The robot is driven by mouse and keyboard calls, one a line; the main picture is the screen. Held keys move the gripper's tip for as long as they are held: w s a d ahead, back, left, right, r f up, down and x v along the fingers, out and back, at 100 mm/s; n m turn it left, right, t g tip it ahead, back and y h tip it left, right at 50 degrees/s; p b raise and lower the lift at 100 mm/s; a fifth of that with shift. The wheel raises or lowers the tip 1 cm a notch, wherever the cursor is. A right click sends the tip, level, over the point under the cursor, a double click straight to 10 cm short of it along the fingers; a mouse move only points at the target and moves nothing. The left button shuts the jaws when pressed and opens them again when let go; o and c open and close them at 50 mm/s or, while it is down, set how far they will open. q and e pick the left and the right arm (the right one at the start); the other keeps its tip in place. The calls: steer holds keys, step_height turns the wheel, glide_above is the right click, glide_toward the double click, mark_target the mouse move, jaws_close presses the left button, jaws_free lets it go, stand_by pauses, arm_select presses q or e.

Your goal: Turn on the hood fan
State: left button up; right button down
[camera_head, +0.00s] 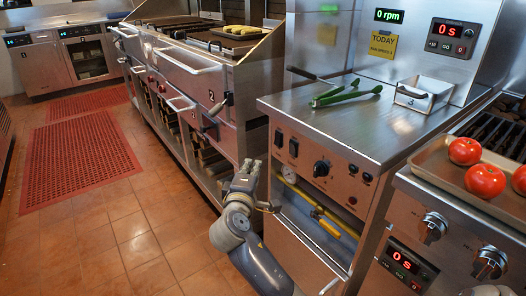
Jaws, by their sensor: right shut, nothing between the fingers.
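A green "0 rpm" readout (389,15) shows on the steel back panel at the upper right. Below it, a yellow note (383,43) reads "TODAY" above a smaller line too small to read surely. The front panel of the steel counter carries two black rocker switches (286,143), a black knob (322,168) and small buttons. I cannot tell which of these works the fan. My right gripper (246,172) is shut and empty, left of this panel and apart from it. My left gripper is not in view.
Green tongs (345,96) and a small steel container (423,96) lie on the counter. Tomatoes (465,151) sit on a tray at right. Stove knobs (432,227) are below them. A yellow gas pipe (318,214) runs under the panel. The tiled floor at left is open.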

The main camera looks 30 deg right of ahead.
mark_target(277, 139)
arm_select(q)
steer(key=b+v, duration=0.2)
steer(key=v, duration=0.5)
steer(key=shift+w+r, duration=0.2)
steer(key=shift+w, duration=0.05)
arm_select(e)
steer(key=s+d+x, duration=0.2)
steer(key=x, duration=1)
steer(key=shift+w+d, duration=0.35)
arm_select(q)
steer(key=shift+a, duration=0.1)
arm_select(e)
steer(key=shift+f, duration=0.15)
arm_select(q)
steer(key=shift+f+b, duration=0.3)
steer(key=shift+b, duration=0.05)
arm_select(e)
steer(key=shift+d+f+n+h, duration=0.2)
steer(key=shift+d+n+h, duration=0.1)
steer(key=shift+d, duration=0.05)
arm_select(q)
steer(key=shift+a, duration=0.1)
